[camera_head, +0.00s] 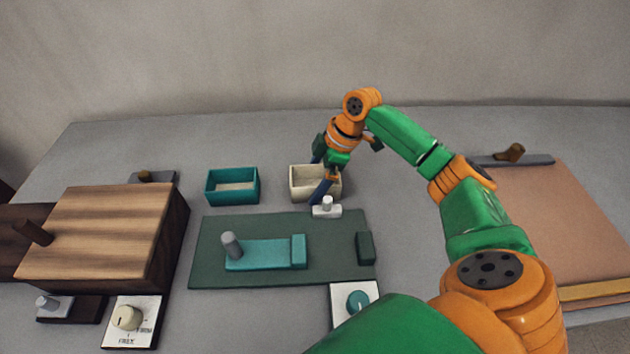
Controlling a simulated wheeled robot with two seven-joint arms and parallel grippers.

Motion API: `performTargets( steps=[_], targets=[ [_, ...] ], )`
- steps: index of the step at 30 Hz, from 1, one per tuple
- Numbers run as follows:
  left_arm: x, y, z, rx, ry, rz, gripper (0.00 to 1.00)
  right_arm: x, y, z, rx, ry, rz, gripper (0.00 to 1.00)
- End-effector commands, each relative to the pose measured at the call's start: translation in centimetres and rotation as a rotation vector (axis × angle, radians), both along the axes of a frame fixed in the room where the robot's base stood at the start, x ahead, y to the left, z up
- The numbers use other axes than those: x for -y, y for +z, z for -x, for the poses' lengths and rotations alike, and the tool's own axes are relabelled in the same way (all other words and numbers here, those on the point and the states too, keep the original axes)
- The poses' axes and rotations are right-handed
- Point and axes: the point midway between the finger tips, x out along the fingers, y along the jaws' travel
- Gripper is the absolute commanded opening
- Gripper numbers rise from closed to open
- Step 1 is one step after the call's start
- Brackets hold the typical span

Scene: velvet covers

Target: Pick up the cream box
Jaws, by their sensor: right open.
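The cream box (301,188) is a small open-topped box on the grey table, right of a similar teal box. My right gripper (319,178) is at the cream box's right side, pointing down. It is open, with one dark blue finger in front of the box near its front right corner and the other partly hidden behind my wrist. The gripper covers the box's right part, and I cannot tell whether a finger touches it. My left gripper is not in view.
A teal box (232,186) stands left of the cream box. In front lies a dark green mat (215,262) with a teal sliding piece (265,254). A small white switch (326,208) sits close to the gripper. A wooden block (105,235) is at left, a pinkish panel (570,220) at right.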

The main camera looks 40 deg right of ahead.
Motion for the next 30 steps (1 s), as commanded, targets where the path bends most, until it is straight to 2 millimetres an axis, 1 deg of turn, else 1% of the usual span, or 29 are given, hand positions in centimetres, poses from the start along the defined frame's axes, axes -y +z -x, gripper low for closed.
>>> performTargets(
  steps=[12, 20, 21, 23, 24, 26, 27, 28, 30],
  targets=[
    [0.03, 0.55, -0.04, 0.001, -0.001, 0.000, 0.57, -0.01, -0.36, 0.00, -0.001, -0.001, -0.002, 1.00],
    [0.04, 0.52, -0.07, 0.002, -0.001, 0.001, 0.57, 0.01, -0.48, 0.00, 0.000, -0.001, 0.000, 1.00],
    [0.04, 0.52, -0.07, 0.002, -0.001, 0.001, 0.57, 0.01, -0.48, -0.01, 0.000, -0.001, 0.000, 0.89],
    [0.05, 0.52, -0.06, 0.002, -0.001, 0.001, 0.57, 0.01, -0.48, -0.01, 0.000, -0.001, 0.000, 0.73],
    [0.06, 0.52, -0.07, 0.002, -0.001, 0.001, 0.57, 0.01, -0.48, 0.00, 0.000, -0.001, 0.000, 0.62],
    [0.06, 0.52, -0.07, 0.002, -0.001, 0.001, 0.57, 0.02, -0.47, 0.00, 0.000, -0.001, 0.000, 0.46],
    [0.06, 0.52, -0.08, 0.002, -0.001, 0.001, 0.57, 0.02, -0.47, 0.00, 0.000, -0.001, 0.000, 0.35],
    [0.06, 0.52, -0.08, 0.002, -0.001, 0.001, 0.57, 0.02, -0.47, 0.00, 0.000, -0.001, 0.000, 0.27],
    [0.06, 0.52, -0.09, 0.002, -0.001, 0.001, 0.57, 0.01, -0.46, -0.01, 0.000, -0.001, -0.001, 0.26]
  ],
)
